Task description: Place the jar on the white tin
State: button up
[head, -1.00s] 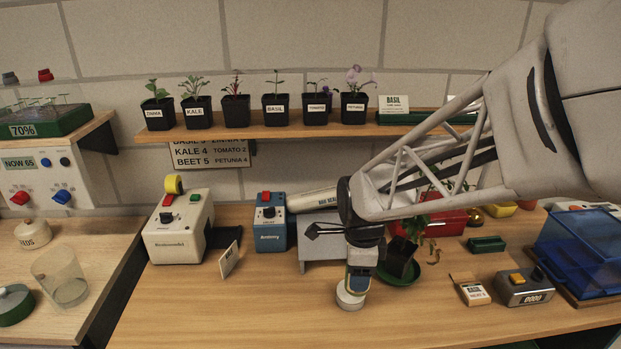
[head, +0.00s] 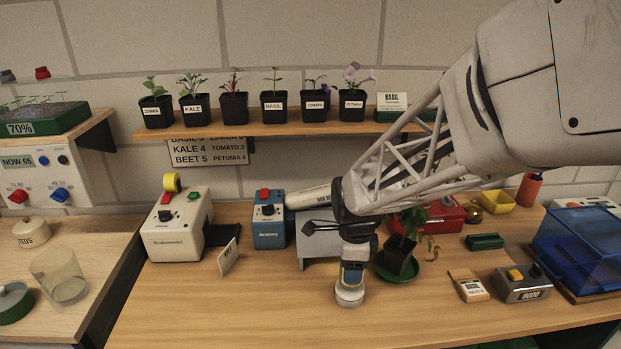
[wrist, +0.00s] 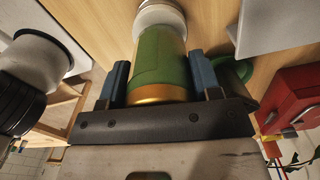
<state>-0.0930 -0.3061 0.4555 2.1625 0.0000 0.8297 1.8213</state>
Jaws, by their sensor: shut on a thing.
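My gripper (head: 353,274) points down over the front middle of the bench. In the wrist view its two blue fingers (wrist: 159,68) are shut on either side of the jar, a green cylinder (wrist: 160,52) with a gold band at its near end. The white tin (head: 349,296), low and round, stands on the bench directly under my gripper. In the wrist view the tin (wrist: 160,13) shows just past the jar's far end, roughly in line with it. I cannot tell whether jar and tin touch. In the head view my fingers mostly hide the jar.
A potted plant on a green saucer (head: 398,277) stands close to the right of my gripper. A grey stand (head: 318,250) is behind it. A seed packet (head: 468,287) and a grey counter box (head: 522,284) lie farther right.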

jog(key=shift+f, duration=0.7)
jog(key=shift+f, duration=0.1)
jog(key=o, duration=1)
jog(key=shift+c, duration=0.2)
notch_tip(320, 180, up, 12)
jog(key=shift+r, duration=0.15)
jog(key=shift+s, duration=0.1)
